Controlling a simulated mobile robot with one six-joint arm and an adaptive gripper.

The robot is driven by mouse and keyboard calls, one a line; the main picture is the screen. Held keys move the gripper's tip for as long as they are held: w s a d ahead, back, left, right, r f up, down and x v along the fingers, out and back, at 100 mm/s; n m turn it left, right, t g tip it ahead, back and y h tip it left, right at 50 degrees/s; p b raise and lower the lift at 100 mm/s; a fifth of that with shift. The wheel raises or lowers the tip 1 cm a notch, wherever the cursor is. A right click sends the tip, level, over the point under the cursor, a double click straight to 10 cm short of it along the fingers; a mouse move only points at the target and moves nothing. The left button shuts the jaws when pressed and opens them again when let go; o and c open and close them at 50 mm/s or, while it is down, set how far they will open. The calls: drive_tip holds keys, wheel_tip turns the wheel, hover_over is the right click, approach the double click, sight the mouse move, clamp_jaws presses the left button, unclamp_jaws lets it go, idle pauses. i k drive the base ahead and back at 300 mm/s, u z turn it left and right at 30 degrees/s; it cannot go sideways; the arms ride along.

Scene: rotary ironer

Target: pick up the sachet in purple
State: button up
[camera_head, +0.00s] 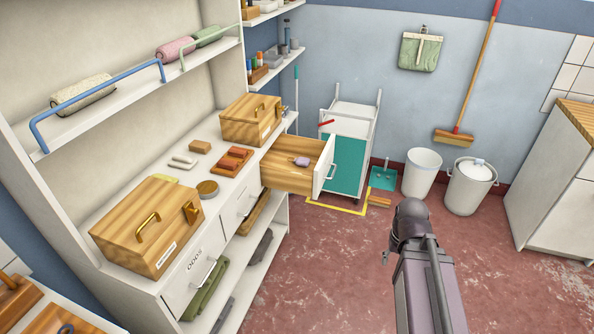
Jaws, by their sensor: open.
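The purple sachet (302,161) is a small, soft-looking lilac packet. It lies inside the pulled-out wooden drawer (285,181), towards its white front panel. The drawer has a white handle (330,171) and stands open below the worktop. Part of my arm rises at the lower right, well to the right of and nearer than the drawer. I cannot make out my gripper's fingers, and nothing of mine is touching the sachet.
Wooden boxes (148,226) and (252,119) stand on the white worktop with a reddish-brown tray (235,159). A white and teal cart (345,165) stands behind the drawer. White bins (421,172) stand by the wall. The red floor (330,270) before the drawer is clear.

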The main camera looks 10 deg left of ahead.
sight(301, 161)
drive_tip(key=k, duration=0.95)
drive_tip(key=u, duration=0.75)
drive_tip(key=i, duration=2)
drive_tip(key=z, duration=0.6)
drive_tip(key=i, duration=0.35)
drive_tip(key=z, duration=0.4)
